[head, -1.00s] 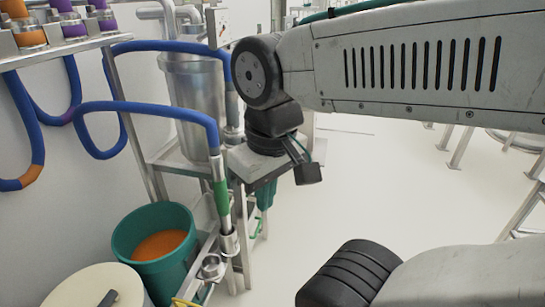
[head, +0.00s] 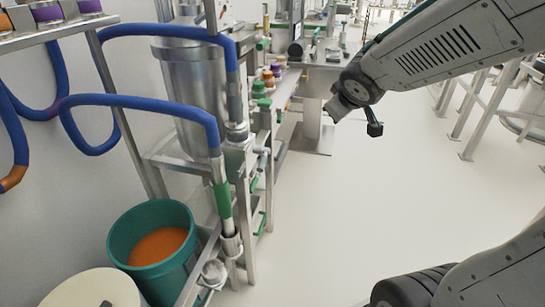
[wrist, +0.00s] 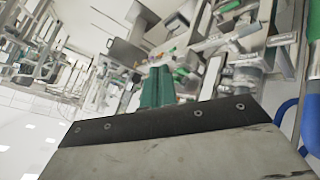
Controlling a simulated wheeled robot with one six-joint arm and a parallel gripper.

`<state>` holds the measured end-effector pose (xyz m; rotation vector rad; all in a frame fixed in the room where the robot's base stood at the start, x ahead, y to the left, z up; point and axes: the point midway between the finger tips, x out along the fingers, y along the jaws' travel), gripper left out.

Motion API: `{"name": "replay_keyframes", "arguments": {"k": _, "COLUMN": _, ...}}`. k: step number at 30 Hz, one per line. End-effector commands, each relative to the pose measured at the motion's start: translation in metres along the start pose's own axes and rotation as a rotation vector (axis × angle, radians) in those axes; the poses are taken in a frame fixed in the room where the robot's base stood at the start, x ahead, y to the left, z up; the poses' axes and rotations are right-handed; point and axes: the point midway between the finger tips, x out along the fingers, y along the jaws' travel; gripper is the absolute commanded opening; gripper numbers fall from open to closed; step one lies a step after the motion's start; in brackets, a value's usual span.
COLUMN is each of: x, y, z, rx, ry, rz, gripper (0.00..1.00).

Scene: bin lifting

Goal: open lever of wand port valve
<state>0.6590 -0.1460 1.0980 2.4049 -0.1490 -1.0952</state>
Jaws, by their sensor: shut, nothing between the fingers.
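A wand with a green grip (head: 222,203) on a blue hose stands in a metal port (head: 231,245) on the steel rack at left. Small green levers show on the rack's right side, one at mid height (head: 254,184) and one lower (head: 262,222); I cannot tell which belongs to the wand port valve. In the wrist view, metal fittings (wrist: 248,75) with green parts are at the upper right. My gripper (wrist: 157,76) shows there with its green fingers together and empty, apart from the fittings.
A green bucket (head: 119,240) with orange contents and a white-lidded drum (head: 95,290) stand left of the rack. A large metal vessel (head: 190,90) is behind the hoses. Bottles with green caps (head: 260,92) stand further back. The pale floor (head: 340,210) at right is open.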

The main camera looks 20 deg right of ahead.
Motion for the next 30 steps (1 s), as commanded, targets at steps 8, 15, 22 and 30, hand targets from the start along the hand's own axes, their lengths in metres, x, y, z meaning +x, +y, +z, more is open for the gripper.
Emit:
{"name": "replay_keyframes", "arguments": {"k": 8, "x": 0.095, "y": -0.055, "z": -0.036, "rx": -0.29, "ry": 0.399, "rz": -0.345, "gripper": 0.0}}
{"name": "replay_keyframes", "arguments": {"k": 15, "x": 0.102, "y": -0.106, "z": -0.017, "rx": -0.35, "ry": 0.557, "rz": -0.672, "gripper": 0.0}}
{"name": "replay_keyframes", "arguments": {"k": 22, "x": 0.107, "y": -0.125, "z": -0.016, "rx": -0.355, "ry": 0.584, "rz": -0.739, "gripper": 0.0}}
{"name": "replay_keyframes", "arguments": {"k": 30, "x": 0.14, "y": -0.164, "z": -0.036, "rx": -0.357, "ry": 0.583, "rz": -0.738, "gripper": 0.0}}
